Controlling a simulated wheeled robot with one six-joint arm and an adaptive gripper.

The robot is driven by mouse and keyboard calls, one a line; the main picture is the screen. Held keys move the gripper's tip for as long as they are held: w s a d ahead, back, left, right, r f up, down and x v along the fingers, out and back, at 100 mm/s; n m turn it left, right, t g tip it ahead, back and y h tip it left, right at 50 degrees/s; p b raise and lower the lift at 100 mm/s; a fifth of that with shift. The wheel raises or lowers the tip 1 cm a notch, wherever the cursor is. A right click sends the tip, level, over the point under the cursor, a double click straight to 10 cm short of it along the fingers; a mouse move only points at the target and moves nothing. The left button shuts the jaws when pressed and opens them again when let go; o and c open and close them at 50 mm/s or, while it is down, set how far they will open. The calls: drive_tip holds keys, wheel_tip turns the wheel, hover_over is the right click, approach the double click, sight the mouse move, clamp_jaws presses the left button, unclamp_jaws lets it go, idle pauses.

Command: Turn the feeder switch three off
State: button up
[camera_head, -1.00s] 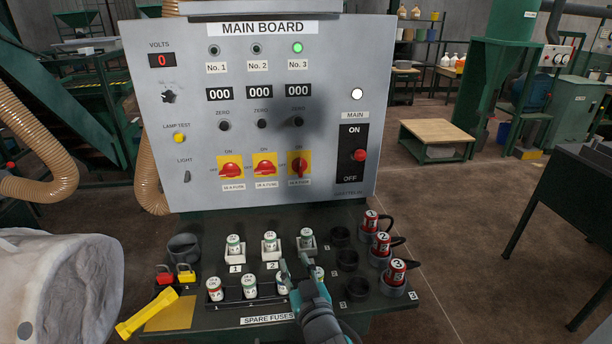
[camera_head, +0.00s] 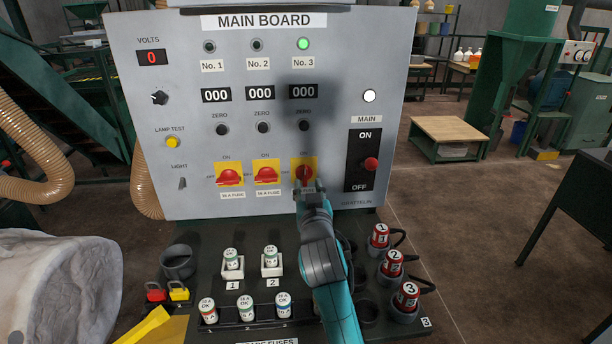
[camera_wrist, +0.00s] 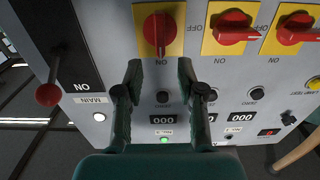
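Feeder switch three (camera_head: 304,170) is the rightmost red rotary knob on a yellow plate, low on the grey main board. Its handle stands vertical, in line with the ON mark; in the wrist view (camera_wrist: 158,30) the board appears upside down. The No. 3 lamp (camera_head: 303,44) glows green. My gripper (camera_head: 312,188) is just in front of and below the switch in the head view, partly covering its lower part. In the wrist view my two fingers (camera_wrist: 160,75) are spread with the knob ahead between their lines; nothing is held. Contact with the knob is not seen.
Switches one (camera_head: 229,175) and two (camera_head: 266,174) sit to the left with handles horizontal. The black main switch panel (camera_head: 363,160) with a red knob (camera_head: 370,164) stands to the right. Fuses and red numbered plugs (camera_head: 392,263) crowd the shelf below.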

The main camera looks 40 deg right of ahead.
sight(305, 174)
drive_tip(key=x, duration=0.5)
drive_tip(key=shift+w+d, duration=0.15)
drive_tip(key=shift+w, duration=0.15)
clamp_jaws()
